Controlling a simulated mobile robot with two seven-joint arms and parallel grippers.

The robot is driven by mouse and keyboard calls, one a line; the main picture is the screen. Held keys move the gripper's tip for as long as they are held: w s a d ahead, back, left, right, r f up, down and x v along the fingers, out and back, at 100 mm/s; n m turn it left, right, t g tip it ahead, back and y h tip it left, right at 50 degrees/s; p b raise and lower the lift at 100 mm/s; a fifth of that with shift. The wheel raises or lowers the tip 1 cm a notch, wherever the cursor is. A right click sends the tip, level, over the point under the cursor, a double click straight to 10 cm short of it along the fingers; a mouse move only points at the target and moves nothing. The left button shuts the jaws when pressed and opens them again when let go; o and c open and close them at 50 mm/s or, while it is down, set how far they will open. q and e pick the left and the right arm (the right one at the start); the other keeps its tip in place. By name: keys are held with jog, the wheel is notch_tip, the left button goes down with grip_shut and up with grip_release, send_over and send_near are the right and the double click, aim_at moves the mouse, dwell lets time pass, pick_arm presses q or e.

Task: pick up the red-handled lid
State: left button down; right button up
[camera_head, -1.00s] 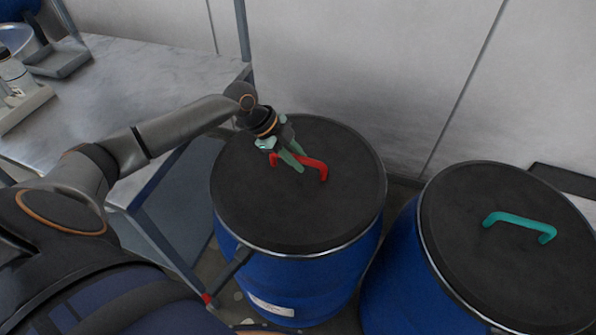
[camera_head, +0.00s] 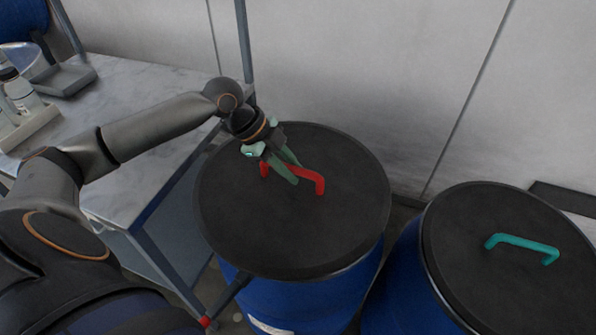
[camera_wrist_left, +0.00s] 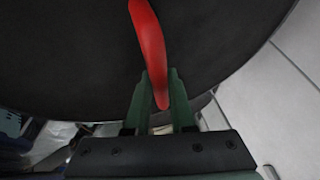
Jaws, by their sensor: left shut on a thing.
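The black round lid (camera_head: 290,230) with the red handle (camera_head: 308,174) is at the blue drum (camera_head: 275,295) in the middle of the head view. The lid looks raised a little above the drum, roughly level; the exact gap is hard to see. My right gripper is not in view.
A second blue drum (camera_head: 392,290) with a black lid and teal handle (camera_head: 522,246) stands close on the right. The grey wall (camera_head: 360,80) is close behind the drums.

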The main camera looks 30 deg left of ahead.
aim_at(277, 207)
pick_arm(q)
jog(key=s+r, duration=0.1)
jog(key=s, duration=0.1)
jog(key=s+d+r, duration=0.1)
jog(key=s, duration=0.1)
jog(key=s+r, duration=0.1)
jog(key=s, duration=0.2)
jog(key=shift+s+d+r, duration=0.1)
jog(key=shift+d+r, duration=0.1)
jog(key=shift+r, duration=0.15)
jog(key=shift+s+r, duration=0.25)
jog(key=shift+s, duration=0.05)
jog(key=shift+s+d+r, duration=0.15)
jog(key=shift+s, duration=0.25)
jog(key=shift+s+d+r, duration=0.1)
jog(key=shift+s, duration=0.25)
